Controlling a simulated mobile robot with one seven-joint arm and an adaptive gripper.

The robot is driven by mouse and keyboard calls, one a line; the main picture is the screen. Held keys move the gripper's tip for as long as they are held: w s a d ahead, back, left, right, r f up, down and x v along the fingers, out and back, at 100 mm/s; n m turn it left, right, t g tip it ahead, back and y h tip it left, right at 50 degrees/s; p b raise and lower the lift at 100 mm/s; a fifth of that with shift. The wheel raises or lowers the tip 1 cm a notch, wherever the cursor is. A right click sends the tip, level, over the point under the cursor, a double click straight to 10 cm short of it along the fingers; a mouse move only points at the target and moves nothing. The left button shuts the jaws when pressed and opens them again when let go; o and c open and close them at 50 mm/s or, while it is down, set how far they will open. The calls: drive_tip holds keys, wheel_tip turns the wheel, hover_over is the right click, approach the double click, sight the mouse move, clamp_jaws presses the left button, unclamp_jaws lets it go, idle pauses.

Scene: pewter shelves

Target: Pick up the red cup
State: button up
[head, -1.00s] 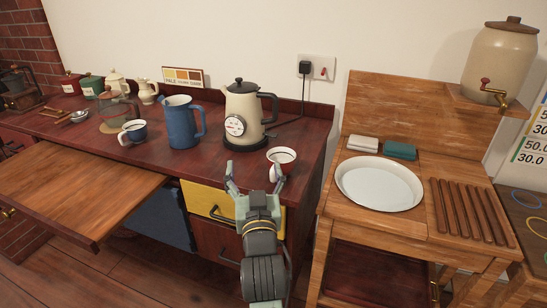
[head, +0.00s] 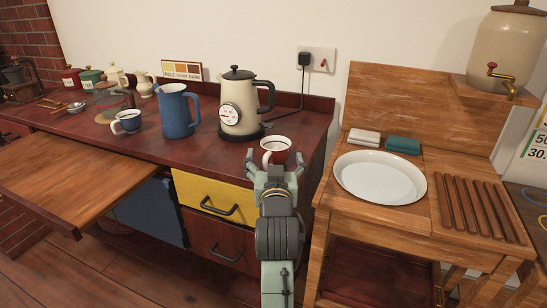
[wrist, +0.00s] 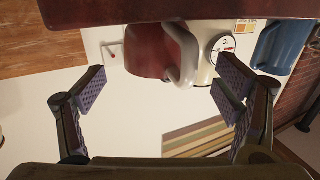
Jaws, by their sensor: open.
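The red cup (head: 281,158) stands upright near the front right corner of the dark red counter. It has a pale rim and a white handle turned toward me. My gripper (head: 275,163) is open at the counter's front edge, a finger on each side of the cup in the head view. In the wrist view, which is upside down, the red cup (wrist: 146,52) shows ahead of the open, empty gripper (wrist: 160,88), with its handle nearest. The fingers look apart from the cup.
A cream kettle (head: 240,98) stands close behind the cup, with a blue jug (head: 177,112) and a blue cup (head: 127,122) farther left. A wooden stand (head: 390,222) with a white basin (head: 380,180) is to the right. A yellow drawer (head: 212,192) is below the counter.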

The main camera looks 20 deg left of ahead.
sight(276, 151)
drive_tip(key=x, duration=0.1)
drive_tip(key=p+x, duration=0.1)
drive_tip(key=x, duration=0.3)
drive_tip(key=shift+w+d+r, duration=0.1)
drive_tip(key=shift+d+r, duration=0.05)
drive_tip(key=shift+r, duration=0.1)
drive_tip(key=shift+c, duration=0.3)
drive_tip(key=c, duration=1.3)
drive_tip(key=shift+r, duration=0.2)
